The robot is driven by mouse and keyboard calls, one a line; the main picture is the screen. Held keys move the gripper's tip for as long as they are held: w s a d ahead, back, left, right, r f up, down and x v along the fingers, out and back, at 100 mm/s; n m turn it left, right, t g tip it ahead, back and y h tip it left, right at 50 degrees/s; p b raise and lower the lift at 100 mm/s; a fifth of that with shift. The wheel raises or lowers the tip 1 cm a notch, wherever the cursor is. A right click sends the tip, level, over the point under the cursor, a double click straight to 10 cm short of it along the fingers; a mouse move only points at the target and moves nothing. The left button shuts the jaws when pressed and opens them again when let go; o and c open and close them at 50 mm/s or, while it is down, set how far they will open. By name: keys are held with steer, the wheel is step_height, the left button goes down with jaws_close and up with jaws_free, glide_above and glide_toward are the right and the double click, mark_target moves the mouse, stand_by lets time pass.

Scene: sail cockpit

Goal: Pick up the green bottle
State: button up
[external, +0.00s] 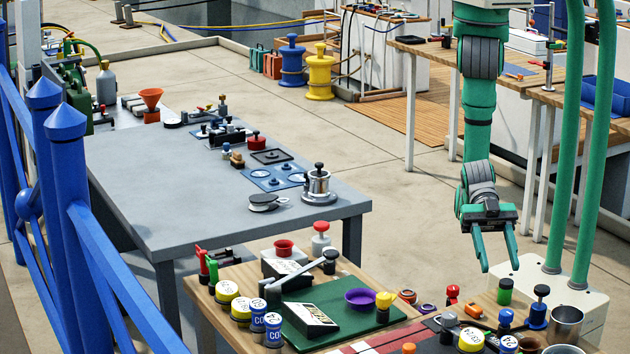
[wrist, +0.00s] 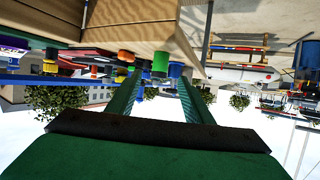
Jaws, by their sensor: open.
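A small green bottle (external: 505,292) with a dark cap stands on the wooden table at the lower right of the external view. A green cylinder (wrist: 160,64), which looks like the same bottle, shows between the fingertips in the upside-down wrist view, beyond them. My gripper (external: 500,266) hangs from the arm with its two green fingers spread and pointing down. In the external picture its tips show just above the bottle; the true distance is hard to tell. In the wrist view my gripper (wrist: 161,78) is open and empty.
Close around the bottle are a red-topped item (external: 453,293), an orange piece (external: 473,311) and a dark-blue knobbed item (external: 538,308). A metal cup (external: 565,325) stands to the right. A purple bowl (external: 360,299) lies on a green board to the left.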

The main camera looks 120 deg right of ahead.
mark_target(505, 280)
steer(key=x, duration=0.8)
steer(key=shift+w+a+r, duration=0.15)
steer(key=shift+r, duration=0.15)
steer(key=c, duration=1.1)
